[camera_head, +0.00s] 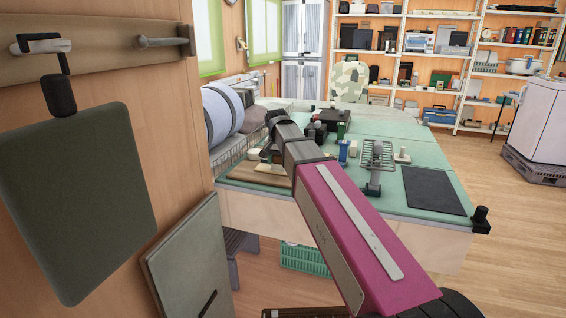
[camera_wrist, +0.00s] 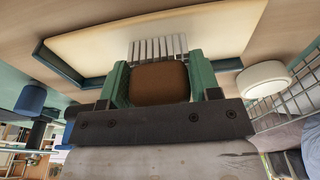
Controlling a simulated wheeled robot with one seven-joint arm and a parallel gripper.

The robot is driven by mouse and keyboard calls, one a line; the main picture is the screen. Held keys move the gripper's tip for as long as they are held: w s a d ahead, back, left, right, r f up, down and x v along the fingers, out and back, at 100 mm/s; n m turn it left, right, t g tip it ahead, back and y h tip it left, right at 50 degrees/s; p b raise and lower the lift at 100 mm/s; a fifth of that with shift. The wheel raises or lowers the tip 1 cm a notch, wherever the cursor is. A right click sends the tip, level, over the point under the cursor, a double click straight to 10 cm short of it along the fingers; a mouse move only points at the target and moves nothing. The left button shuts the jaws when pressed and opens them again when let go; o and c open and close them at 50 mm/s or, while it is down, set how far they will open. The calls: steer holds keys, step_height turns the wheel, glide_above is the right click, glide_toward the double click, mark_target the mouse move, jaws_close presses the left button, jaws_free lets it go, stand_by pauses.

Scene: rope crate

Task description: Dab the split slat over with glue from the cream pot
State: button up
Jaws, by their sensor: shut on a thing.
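My gripper (camera_wrist: 160,82) is shut on a brush with a brown block handle (camera_wrist: 160,86) and pale grey bristles (camera_wrist: 157,48). The bristles point at a long cream-coloured board (camera_wrist: 110,48) with dark teal edging, perhaps the slat. I cannot tell whether they touch it, and no split is clear. A round cream-white thing (camera_wrist: 263,78), possibly the cream pot, stands to the right of the gripper in the wrist view. In the head view my arm reaches to the left part of the green-topped bench (camera_head: 400,145), beside pale wood (camera_head: 243,172); the brush is not clear there.
A wire basket (camera_wrist: 300,95) is close on the right in the wrist view, and a blue object (camera_wrist: 32,98) is on the left. A wire rack (camera_head: 377,154) and a dark mat (camera_head: 432,190) are on the bench. A wooden wall with a hanging dark panel (camera_head: 80,190) stands close left.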

mark_target(268, 167)
steer(key=shift+w+a, duration=0.15)
steer(key=shift+a, duration=0.3)
steer(key=shift+a, duration=0.1)
steer(key=shift+w+a+f, duration=0.1)
steer(key=shift+w+a, duration=0.25)
steer(key=shift+a, duration=0.45)
steer(key=shift+w+a, duration=0.3)
steer(key=shift+a, duration=0.45)
steer(key=shift+s+d, duration=0.15)
steer(key=shift+d, duration=0.05)
steer(key=shift+r, duration=0.8)
